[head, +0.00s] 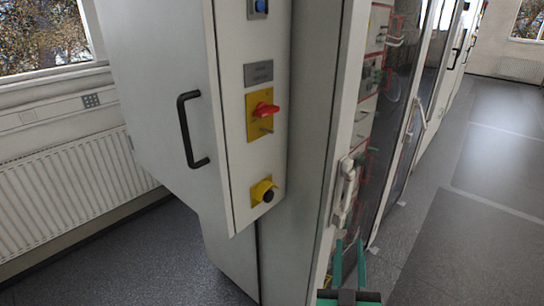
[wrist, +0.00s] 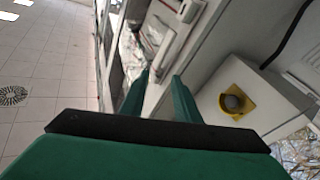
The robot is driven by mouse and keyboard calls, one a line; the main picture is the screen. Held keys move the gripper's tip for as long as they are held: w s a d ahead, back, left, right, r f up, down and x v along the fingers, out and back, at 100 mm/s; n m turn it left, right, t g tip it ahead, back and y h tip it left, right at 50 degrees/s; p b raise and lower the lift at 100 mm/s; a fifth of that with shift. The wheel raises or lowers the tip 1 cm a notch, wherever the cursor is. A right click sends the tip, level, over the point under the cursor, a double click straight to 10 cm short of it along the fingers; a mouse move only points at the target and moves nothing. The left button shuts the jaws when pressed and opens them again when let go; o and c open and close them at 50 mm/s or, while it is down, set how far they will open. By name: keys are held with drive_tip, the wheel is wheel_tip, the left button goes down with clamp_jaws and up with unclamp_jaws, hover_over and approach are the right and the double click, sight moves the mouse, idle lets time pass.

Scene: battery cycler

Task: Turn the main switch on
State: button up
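The main switch (head: 264,109) is a red rotary handle on a yellow plate (head: 260,127), on the narrow face of the grey-white cabinet in the head view. Its handle points roughly sideways in the picture. A grey label plate (head: 259,73) is above it. My gripper (head: 348,264) is at the bottom of the head view, low and right of the switch, well apart from it. In the wrist view its two green fingers (wrist: 160,82) are spread with a gap and nothing between them. The red switch is not visible in the wrist view.
A yellow-based dark button (head: 264,192) sits below the switch; it also shows in the wrist view (wrist: 235,101). A blue button (head: 258,7) is above. A black door handle (head: 191,129) is left, a white latch handle (head: 346,188) right. Floor (head: 470,230) is clear on the right.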

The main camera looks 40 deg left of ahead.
drive_tip(key=w+a+r+n+g+y, duration=0.15)
drive_tip(key=a+r+n+y, duration=0.3)
drive_tip(key=r, duration=0.55)
drive_tip(key=n+g+y, duration=0.4)
drive_tip(key=n+g, duration=0.2)
drive_tip(key=n, duration=0.6)
approach(270, 113)
drive_tip(key=w+d+f, duration=0.3)
drive_tip(key=w+d, duration=0.1)
drive_tip(key=d, duration=0.1)
drive_tip(key=s+a+r+n+g, duration=0.3)
drive_tip(key=s+r+n, duration=0.1)
drive_tip(key=r+n, duration=0.15)
drive_tip(key=shift+h, duration=0.35)
drive_tip(key=x, duration=1)
drive_tip(key=shift+w+a+f, duration=0.25)
drive_tip(key=shift+f, duration=0.1)
clamp_jaws()
